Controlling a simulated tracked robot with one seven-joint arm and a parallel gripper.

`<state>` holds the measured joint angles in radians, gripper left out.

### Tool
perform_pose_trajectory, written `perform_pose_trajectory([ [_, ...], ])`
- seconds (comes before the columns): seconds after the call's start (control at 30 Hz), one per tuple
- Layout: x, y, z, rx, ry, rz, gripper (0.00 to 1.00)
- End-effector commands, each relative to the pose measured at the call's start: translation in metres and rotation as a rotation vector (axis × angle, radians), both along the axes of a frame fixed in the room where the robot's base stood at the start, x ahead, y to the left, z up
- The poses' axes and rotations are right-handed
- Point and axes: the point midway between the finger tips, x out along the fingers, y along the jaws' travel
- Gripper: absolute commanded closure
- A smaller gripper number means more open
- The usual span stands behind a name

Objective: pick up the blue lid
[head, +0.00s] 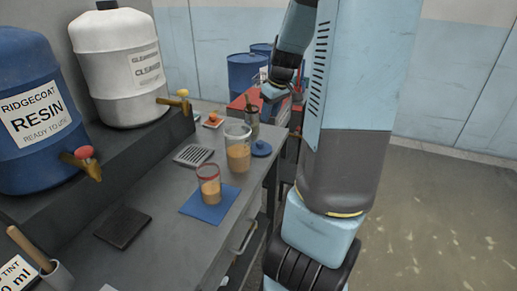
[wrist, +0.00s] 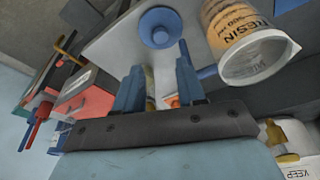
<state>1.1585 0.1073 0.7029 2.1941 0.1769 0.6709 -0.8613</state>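The blue lid (head: 261,148) lies flat on the grey bench near its right edge, beside the larger clear cup, in the head view. In the wrist view the blue lid (wrist: 160,28) is a round disc with a raised knob, beyond my fingertips. My gripper (wrist: 160,60) has its two blue fingers spread apart with nothing between them. The lid is apart from the fingers. In the head view the far end of my arm is above the back of the bench, and the fingers cannot be made out clearly.
The larger cup of tan resin (head: 238,158) stands close to the lid; it also shows in the wrist view (wrist: 245,40). A smaller red-rimmed cup (head: 209,186) stands on a blue mat (head: 226,203). A can (head: 252,122) and red surface are behind. Drums line the left.

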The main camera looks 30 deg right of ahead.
Motion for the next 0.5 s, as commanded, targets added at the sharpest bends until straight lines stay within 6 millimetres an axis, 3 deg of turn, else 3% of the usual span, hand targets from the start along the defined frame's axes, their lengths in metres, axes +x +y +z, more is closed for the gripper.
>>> perform_pose_trajectory([
  [0.5,0.018,0.005,-0.066,0.003,0.002,0.002,0.61],
])
